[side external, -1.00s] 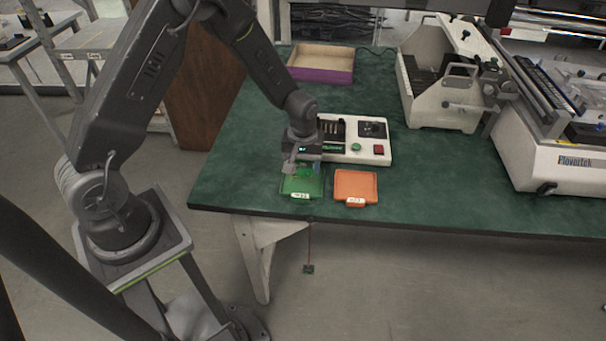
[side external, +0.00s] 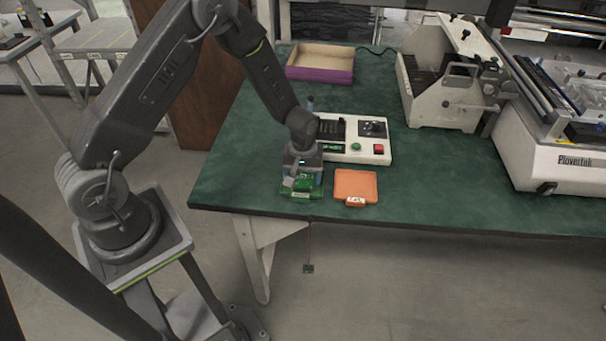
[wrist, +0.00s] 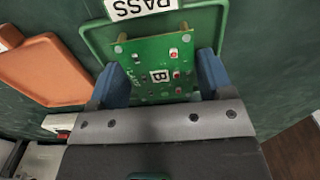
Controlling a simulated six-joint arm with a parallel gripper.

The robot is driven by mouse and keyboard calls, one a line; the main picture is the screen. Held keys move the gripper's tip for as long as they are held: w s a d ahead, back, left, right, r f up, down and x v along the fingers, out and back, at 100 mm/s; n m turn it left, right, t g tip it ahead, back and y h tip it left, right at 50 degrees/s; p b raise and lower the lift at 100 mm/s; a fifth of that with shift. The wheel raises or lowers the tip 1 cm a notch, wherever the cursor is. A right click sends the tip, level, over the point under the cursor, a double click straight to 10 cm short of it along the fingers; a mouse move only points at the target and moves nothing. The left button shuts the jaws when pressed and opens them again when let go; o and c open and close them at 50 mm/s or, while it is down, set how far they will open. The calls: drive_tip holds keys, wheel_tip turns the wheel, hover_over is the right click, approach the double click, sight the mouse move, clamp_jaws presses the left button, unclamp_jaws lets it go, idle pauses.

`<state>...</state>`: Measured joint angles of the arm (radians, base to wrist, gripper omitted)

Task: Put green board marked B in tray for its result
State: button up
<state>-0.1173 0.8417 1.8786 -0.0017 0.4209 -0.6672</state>
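The green board marked B (wrist: 145,88) is between the two blue fingers of my gripper (wrist: 161,66), which touch its side edges. The board also shows in the side view (side external: 304,181), low over the green tray (side external: 288,193). In the wrist view the green tray (wrist: 97,37), labelled PASS, lies behind the board. I cannot tell whether the board touches the tray floor. The orange tray (side external: 356,184) is empty, just right of the green one; its label is hard to read.
A white test box (side external: 372,157) with a green and a red button stands behind the trays. A shallow purple-sided box (side external: 320,75) is at the back. A white rack (side external: 440,107) and a large machine (side external: 560,165) fill the right. The table's front edge is close to the trays.

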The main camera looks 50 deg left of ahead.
wheel_tip(320, 180, up, 12)
wheel_tip(320, 180, up, 14)
drive_tip(key=m+t, duration=0.2)
drive_tip(key=m, duration=0.2)
hover_over(303, 176)
drive_tip(key=s+d, duration=0.3)
drive_tip(key=s, duration=0.4)
drive_tip(key=s+d+r+m+t, duration=0.1)
drive_tip(key=s+r+m, duration=0.1)
drive_tip(key=s, duration=0.5)
drive_tip(key=s+d+r+m+t, duration=0.1)
drive_tip(key=s+r+m+t, duration=0.1)
drive_tip(key=s+r, duration=0.3)
drive_tip(key=shift+s+m+t, duration=0.3)
drive_tip(key=shift+s+m, duration=0.2)
drive_tip(key=shift+s, duration=0.7)
